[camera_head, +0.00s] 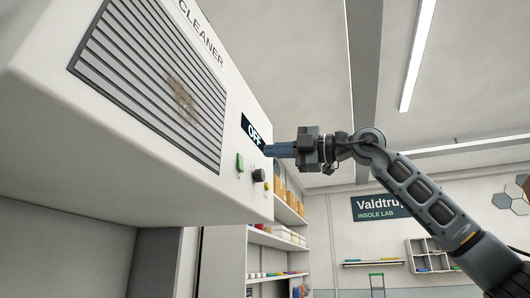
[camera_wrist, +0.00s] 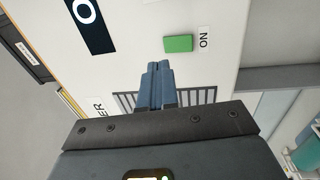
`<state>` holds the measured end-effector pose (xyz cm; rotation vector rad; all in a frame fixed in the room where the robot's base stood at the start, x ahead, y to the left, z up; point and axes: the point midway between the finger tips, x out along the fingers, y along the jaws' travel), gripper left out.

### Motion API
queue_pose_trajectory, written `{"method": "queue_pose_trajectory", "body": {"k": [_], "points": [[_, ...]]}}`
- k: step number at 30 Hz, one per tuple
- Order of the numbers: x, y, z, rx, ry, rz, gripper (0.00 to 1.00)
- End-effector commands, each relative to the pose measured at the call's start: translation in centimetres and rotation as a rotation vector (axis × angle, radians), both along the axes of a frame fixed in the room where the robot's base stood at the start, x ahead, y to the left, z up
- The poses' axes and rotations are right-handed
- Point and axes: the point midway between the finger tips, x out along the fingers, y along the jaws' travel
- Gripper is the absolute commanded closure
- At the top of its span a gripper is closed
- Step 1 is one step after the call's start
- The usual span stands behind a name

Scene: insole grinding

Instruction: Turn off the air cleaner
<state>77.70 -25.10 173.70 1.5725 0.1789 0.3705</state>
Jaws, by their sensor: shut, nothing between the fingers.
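The air cleaner (camera_head: 120,148) is a large white box with a slatted grille, at the left of the head view. Its dark sign (camera_head: 253,131) reads OFF. Below the sign are a green button (camera_head: 240,163), a dark round knob (camera_head: 259,175) and a small yellow part (camera_head: 267,186). My gripper (camera_head: 270,150) is shut and empty, with its blue fingertips in front of the panel near the sign. In the wrist view the green button (camera_wrist: 178,44) with its ON label (camera_wrist: 204,40) lies just beyond the fingertips (camera_wrist: 158,68). I cannot tell whether the fingers touch the panel.
Shelves (camera_head: 277,238) with boxes stand below and behind the cleaner. A Valdtrup Insole Lab sign (camera_head: 380,207), a wall rack (camera_head: 430,254) and a narrow shelf (camera_head: 373,263) are on the far wall. The space right of the cleaner looks open.

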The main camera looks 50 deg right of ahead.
Motion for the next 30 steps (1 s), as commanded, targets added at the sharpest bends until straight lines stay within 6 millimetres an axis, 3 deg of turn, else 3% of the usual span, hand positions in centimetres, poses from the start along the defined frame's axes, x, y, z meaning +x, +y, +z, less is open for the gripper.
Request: {"method": "queue_pose_trajectory", "body": {"k": [15,30], "points": [[-7.0,-2.7,0.6,0.002,0.003,-0.002,1.0],[-7.7,-2.9,0.8,0.002,0.003,-0.001,1.0]]}}
